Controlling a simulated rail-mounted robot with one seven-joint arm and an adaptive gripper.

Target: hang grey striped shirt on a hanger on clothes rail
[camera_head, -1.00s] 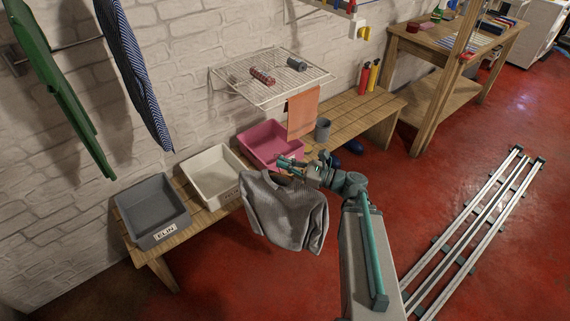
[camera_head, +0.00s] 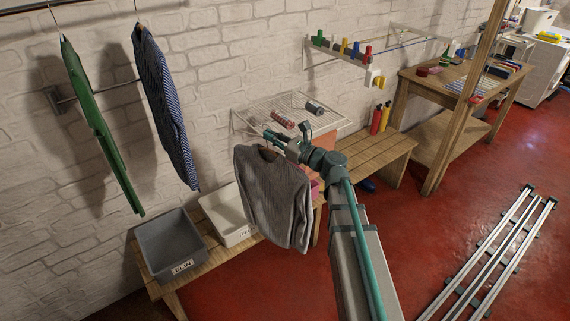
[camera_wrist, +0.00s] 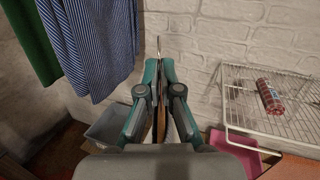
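The grey shirt (camera_head: 275,198), with faint stripes, hangs below my gripper (camera_head: 272,140) in the head view, clear of the floor. My gripper is shut on its hanger. In the wrist view, the thin metal hook (camera_wrist: 158,44) stands up between the fingertips of my gripper (camera_wrist: 160,66), and a brown strip of the hanger shows between the fingers; the shirt is mostly hidden there. The clothes rail (camera_head: 28,8) is a dark bar at the top left of the head view, partly cut off. My gripper is to the right of it and lower, apart from it.
A green garment (camera_head: 95,125) and a blue striped shirt (camera_head: 168,110) hang at left. A wire rack (camera_head: 335,118) is on the wall behind my gripper. Below stand a bench (camera_head: 375,150), a grey bin (camera_head: 172,243) and a white bin (camera_head: 228,215). Wall hooks (camera_head: 345,48) are farther right.

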